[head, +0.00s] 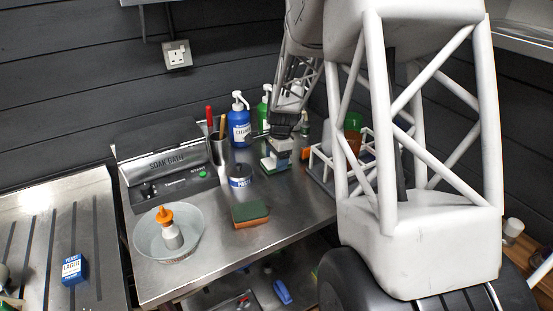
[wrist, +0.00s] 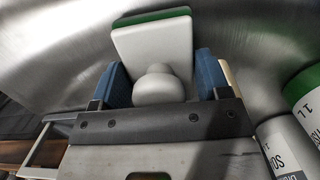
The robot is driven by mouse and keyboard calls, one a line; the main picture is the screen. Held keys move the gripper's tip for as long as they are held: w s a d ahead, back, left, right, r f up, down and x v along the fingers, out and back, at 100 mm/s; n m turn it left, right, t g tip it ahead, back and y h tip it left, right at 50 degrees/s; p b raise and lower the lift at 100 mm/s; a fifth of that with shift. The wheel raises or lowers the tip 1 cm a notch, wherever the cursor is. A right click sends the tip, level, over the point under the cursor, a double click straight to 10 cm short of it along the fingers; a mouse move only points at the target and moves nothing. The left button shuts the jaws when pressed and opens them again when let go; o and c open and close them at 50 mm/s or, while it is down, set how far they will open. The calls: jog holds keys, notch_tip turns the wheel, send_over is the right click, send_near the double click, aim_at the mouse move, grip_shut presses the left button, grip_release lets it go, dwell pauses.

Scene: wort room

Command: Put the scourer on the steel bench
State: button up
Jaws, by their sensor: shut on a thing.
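The scourer, a white block with a round knob and a green pad (wrist: 152,42), is between my gripper's blue fingers (wrist: 160,88) in the wrist view. The fingers are shut on its knob. In the head view my gripper (head: 280,142) is at the back right of the steel bench (head: 285,212), with the scourer (head: 275,163) below it. The scourer is at or just above the bench top; I cannot tell whether it touches. A brown sponge with a green top (head: 250,214) lies apart on the bench.
Blue (head: 239,122) and green pump bottles stand behind my gripper. A small round tin (head: 240,177), a grey case (head: 168,165) and a bowl with an orange-capped bottle (head: 170,242) are to the left. A white rack (head: 320,165) is close on the right. The bench's front right is clear.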

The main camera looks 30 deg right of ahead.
jog(key=shift+f, duration=0.1)
jog(key=o, duration=0.9)
jog(key=shift+o, duration=0.2)
jog(key=r, duration=0.4)
jog(key=d+r, duration=0.1)
jog(key=r, duration=0.7)
jog(key=shift+d, duration=0.25)
jog(key=shift+s+a+r, duration=0.1)
